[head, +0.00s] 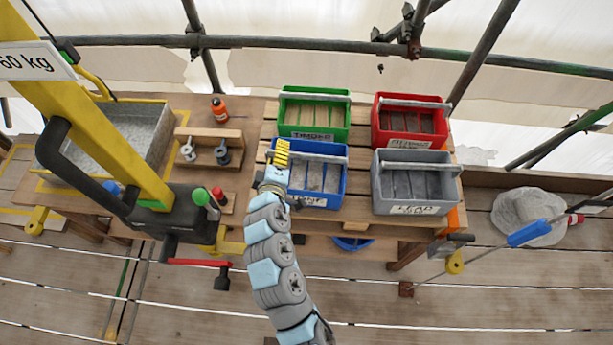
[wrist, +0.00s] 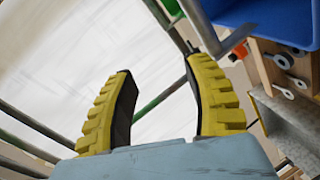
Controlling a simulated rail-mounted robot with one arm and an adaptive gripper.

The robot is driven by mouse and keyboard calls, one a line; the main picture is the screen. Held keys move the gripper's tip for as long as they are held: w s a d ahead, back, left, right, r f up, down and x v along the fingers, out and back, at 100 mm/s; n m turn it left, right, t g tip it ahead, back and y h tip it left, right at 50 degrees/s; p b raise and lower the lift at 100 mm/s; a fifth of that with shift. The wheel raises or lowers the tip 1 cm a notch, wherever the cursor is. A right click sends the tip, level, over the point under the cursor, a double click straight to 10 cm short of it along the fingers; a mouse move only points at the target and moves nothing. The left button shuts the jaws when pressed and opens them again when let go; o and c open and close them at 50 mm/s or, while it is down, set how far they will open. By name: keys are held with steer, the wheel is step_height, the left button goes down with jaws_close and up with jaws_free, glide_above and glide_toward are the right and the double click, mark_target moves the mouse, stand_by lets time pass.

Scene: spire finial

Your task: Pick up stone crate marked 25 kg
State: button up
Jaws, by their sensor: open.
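A blue crate (head: 325,178) with a grey bar handle (head: 320,157) stands on the wooden pallet at the front left of the four-crate group. It holds grey material, and its front label is partly covered and unreadable. No 25 kg marking can be made out on any crate. My gripper (head: 282,150) is at the blue crate's left side, in front of its left end in the head view. In the wrist view its yellow fingers (wrist: 160,68) are apart with nothing between them. The blue crate (wrist: 270,18) shows at the upper right there, outside the fingers.
A green crate (head: 314,135) and a red crate (head: 410,140) stand behind, and a grey crate (head: 413,207) stands to the right. A yellow hoist post marked 60 kg (head: 95,110) and a grey bin (head: 160,125) are at left. Scaffold poles (head: 330,43) cross behind.

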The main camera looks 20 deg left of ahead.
steer(key=s+h, duration=0.1)
steer(key=h, duration=0.1)
steer(key=n+g+h, duration=0.1)
steer(key=g+h, duration=0.1)
steer(key=h, duration=0.3)
glide_toward(308, 158)
steer(key=p+x, duration=0.2)
steer(key=x, duration=0.3)
steer(key=shift+w+r, duration=0.1)
steer(key=shift+w, duration=0.25)
steer(key=shift+f+p+x, duration=0.25)
steer(key=shift+p+x, duration=0.75)
steer(key=shift+x, duration=1.75)
steer(key=shift+s, duration=0.15)
steer(key=shift+c, duration=0.3)
jaws_close()
